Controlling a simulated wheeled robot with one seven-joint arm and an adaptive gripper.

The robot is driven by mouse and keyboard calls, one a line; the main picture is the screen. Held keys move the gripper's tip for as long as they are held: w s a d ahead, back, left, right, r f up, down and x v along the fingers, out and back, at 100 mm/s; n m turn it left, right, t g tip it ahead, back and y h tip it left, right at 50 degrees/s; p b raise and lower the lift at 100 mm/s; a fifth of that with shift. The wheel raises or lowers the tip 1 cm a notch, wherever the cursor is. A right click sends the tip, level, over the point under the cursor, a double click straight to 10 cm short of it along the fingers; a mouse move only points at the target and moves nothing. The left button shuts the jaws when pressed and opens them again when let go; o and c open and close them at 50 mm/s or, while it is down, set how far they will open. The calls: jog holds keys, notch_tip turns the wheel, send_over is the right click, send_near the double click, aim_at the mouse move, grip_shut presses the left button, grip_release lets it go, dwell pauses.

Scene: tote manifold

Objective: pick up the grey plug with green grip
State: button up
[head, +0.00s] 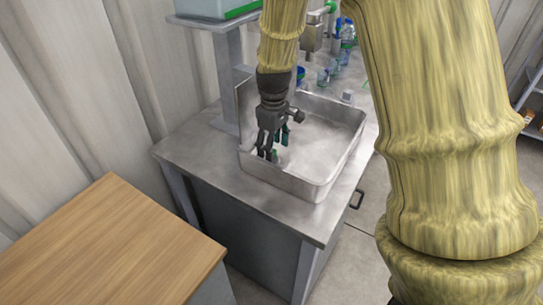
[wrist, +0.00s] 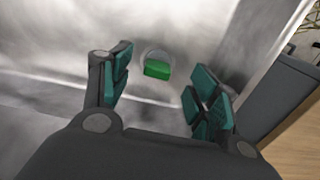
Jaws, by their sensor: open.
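The grey plug with green grip (wrist: 156,69) shows in the wrist view as a grey disc with a bright green block on it. It sits on the metal floor of the basin, ahead of the fingertips and between their lines. My gripper (wrist: 160,90) is open, with dark fingers and green pads on both sides of the plug and nothing between them. In the head view my gripper (head: 268,150) points down inside the metal basin (head: 316,187), near its left front corner. A bit of green and grey by the fingertips is partly hidden there.
The basin stands on a metal counter (head: 196,150). Its walls rise close to my gripper. A wooden table (head: 110,245) is at the front left. The basin's right part is clear.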

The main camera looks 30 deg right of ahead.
jog(key=shift+s+f, duration=0.15)
jog(key=shift+f, duration=0.2)
jog(key=f, duration=0.1)
jog(key=w+f, duration=0.1)
jog(key=f, duration=0.1)
jog(key=shift+p, duration=0.3)
jog(key=shift+s+f, duration=0.1)
jog(key=shift+s, duration=0.2)
jog(key=shift+w, duration=0.1)
jog(key=c, duration=1)
